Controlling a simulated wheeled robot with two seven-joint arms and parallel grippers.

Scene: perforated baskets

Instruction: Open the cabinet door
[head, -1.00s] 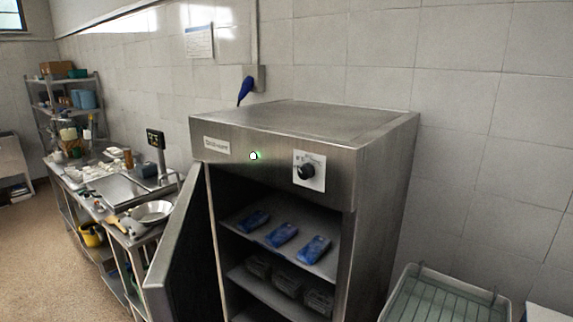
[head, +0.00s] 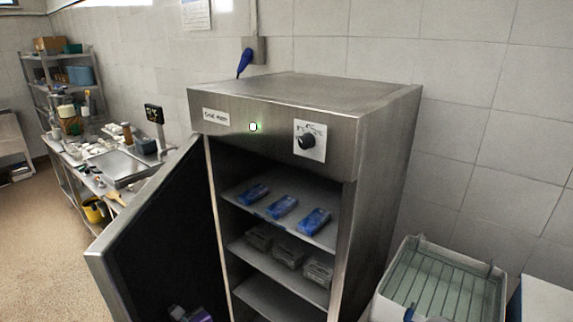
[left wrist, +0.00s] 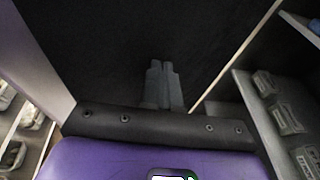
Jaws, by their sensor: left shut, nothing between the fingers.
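The steel cabinet (head: 272,98) stands against the tiled wall, its door (head: 155,222) swung well out to the left. The door's dark inner face and the shelves inside are exposed. My left gripper (head: 180,312) shows only in part at the bottom edge of the head view, in front of the door's inner face. In the left wrist view its two fingers (left wrist: 160,68) are shut together, empty, and point at the dark inner panel (left wrist: 110,45). Whether they touch the panel I cannot tell. My right gripper is not recognisable in view.
A cluttered steel workbench (head: 118,168) stands at left, behind the door. Floor (head: 45,250) is free in front of the bench.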

